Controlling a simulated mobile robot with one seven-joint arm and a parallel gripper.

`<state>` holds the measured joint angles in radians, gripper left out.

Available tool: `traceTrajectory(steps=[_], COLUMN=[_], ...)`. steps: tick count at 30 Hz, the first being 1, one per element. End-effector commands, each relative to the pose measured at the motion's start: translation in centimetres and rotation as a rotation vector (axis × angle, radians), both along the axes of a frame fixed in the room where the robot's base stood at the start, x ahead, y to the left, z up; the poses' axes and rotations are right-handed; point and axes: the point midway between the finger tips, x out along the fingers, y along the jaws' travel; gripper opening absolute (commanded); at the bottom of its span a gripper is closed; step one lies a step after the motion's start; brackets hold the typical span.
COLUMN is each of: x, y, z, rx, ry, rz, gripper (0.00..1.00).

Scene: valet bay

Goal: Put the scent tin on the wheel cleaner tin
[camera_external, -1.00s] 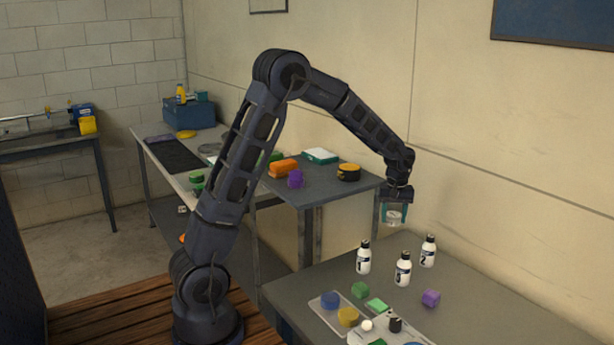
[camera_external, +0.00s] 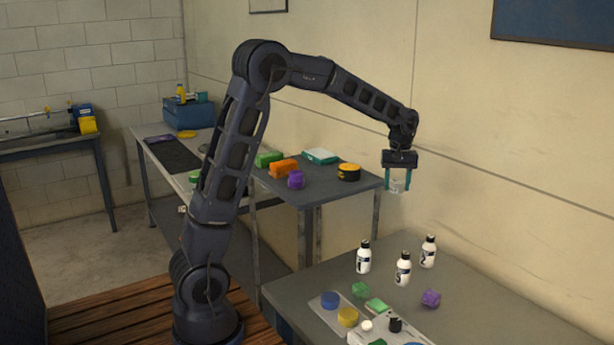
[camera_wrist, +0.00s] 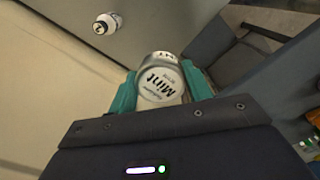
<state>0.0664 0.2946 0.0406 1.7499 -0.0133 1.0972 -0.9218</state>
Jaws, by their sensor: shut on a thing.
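My gripper (camera_external: 398,184) is shut on a silver, round tin (camera_external: 397,186) labelled "Mint", the scent tin. It is raised in the air near the back wall, past the right end of the far bench. In the wrist view, the teal fingers of my gripper (camera_wrist: 160,86) press on both sides of the tin (camera_wrist: 161,82). A round black tin with an orange-yellow top (camera_external: 348,172) stands near the right end of the far bench, left of my gripper and apart from it. Its label is unreadable, so I cannot confirm that it is the wheel cleaner tin.

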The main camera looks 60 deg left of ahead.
Motion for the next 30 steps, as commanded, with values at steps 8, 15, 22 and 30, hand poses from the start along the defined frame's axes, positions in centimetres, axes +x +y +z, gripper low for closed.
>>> traceTrajectory(steps=[8,15,22,30], x=[0.1,1.8,4.1,6.3], y=[0.0,3.8,10.2,21.6], z=[6.5,7.6,8.2,8.9], rx=[0.0,-0.001,-0.004,-0.008], ry=[-0.003,0.0,0.0,0.0], rz=[0.001,0.073,0.191,0.383], gripper=[0.26,0.26,0.26,0.26])
